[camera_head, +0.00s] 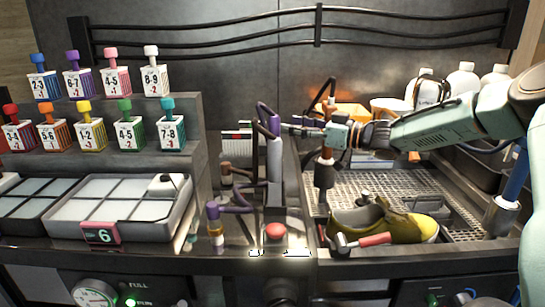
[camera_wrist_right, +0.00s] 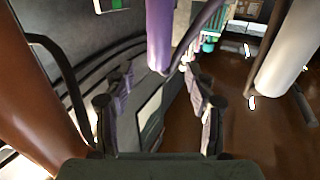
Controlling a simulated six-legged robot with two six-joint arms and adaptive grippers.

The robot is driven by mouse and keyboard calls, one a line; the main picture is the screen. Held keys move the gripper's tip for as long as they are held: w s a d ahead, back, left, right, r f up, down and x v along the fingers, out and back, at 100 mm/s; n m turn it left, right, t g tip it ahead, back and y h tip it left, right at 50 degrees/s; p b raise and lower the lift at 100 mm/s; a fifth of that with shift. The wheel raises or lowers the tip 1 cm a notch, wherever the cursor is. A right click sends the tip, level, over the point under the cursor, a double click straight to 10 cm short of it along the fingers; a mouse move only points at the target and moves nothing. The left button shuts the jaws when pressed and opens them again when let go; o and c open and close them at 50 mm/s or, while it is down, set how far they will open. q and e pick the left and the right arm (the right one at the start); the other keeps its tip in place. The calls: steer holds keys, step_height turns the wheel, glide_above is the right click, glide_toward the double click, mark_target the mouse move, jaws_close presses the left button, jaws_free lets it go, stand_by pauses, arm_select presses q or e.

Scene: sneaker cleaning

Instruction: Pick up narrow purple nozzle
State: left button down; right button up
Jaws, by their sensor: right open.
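The narrow purple nozzle (camera_head: 273,124) stands upright on a grey holder beside the sink, with a dark purple hose looping up behind it. In the right wrist view the purple nozzle (camera_wrist_right: 160,35) is a vertical cylinder just beyond the fingertips, centred between them. My right gripper (camera_head: 291,124) comes in from the right and points left at the nozzle, close to its upper part. In the wrist view its two fingers (camera_wrist_right: 160,82) are spread, with nothing between them. I cannot tell whether a fingertip touches the nozzle. My left gripper is not in view.
A brown-and-black nozzle (camera_head: 324,172) stands right of the holder, below my right gripper. A yellow-green sneaker (camera_head: 385,222) and a red-handled brush (camera_head: 364,241) lie at the sink. Small labelled bottles (camera_head: 110,77) stand on the left shelves. A red button (camera_head: 275,231) is in front.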

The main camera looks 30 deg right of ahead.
mark_target(274, 124)
steer(key=w+a+b, duration=0.1)
steer(key=w+f+b, duration=0.1)
steer(key=w, duration=0.1)
steer(key=w+a+b, duration=0.1)
steer(key=w, duration=0.1)
steer(key=shift+a+f, duration=0.2)
steer(key=shift+a, duration=0.1)
steer(key=shift+w+a, duration=0.3)
steer(key=shift+w, duration=0.1)
steer(key=shift+s+a+r, duration=0.1)
steer(key=shift+s+r, duration=0.05)
steer(key=shift+r, duration=0.1)
steer(key=shift+s, duration=0.1)
steer(key=shift+c, duration=0.5)
steer(key=shift+w+f, duration=0.15)
steer(key=shift+w, duration=0.05)
steer(key=c, duration=0.7)
steer(key=shift+s, duration=0.15)
steer(key=c, duration=0.3)
jaws_close()
